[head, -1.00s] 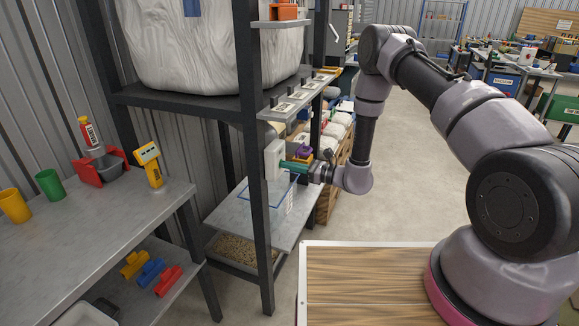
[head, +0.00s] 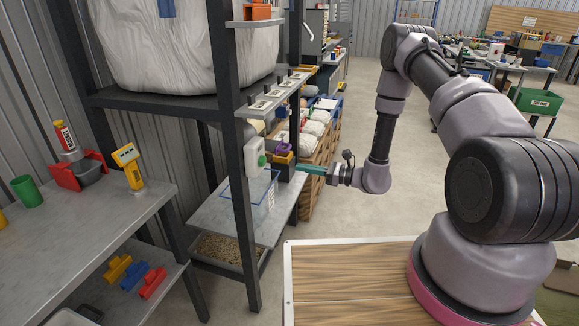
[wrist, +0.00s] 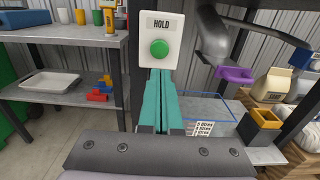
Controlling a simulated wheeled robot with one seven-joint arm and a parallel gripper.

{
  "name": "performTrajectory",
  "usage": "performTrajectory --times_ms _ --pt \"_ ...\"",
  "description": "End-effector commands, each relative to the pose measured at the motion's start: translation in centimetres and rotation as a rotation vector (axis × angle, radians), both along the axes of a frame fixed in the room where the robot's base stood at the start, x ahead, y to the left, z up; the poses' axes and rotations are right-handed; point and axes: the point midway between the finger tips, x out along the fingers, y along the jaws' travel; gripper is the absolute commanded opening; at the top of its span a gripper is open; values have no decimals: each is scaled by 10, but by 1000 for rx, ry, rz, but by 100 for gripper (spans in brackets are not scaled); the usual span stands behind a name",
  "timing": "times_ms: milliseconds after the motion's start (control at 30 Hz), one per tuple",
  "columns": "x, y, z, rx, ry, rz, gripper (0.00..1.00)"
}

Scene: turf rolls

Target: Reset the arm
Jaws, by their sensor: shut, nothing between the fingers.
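My gripper (head: 304,168) has teal fingers pressed together, with nothing between them. In the head view it points left toward a rack post, with a visible gap to a white box (head: 252,146) on that post. The shut fingers (wrist: 161,72) appear just below the button in that view. My arm reaches forward from the right, its forearm hanging down to the wrist.
A grey workbench (head: 90,215) stands at left with a scanner (head: 130,165). Sacks in wooden crates (head: 318,160) stand behind my gripper. The floor right of it is clear.

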Motion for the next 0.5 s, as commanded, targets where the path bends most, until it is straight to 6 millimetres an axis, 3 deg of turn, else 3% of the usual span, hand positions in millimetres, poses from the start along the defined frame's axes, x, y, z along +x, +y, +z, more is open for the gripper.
performTrajectory --times_ms 133,500 --pt "-4 -10 0 0 1 -1 0" --pt "-5 -12 0 -1 -1 2 0"
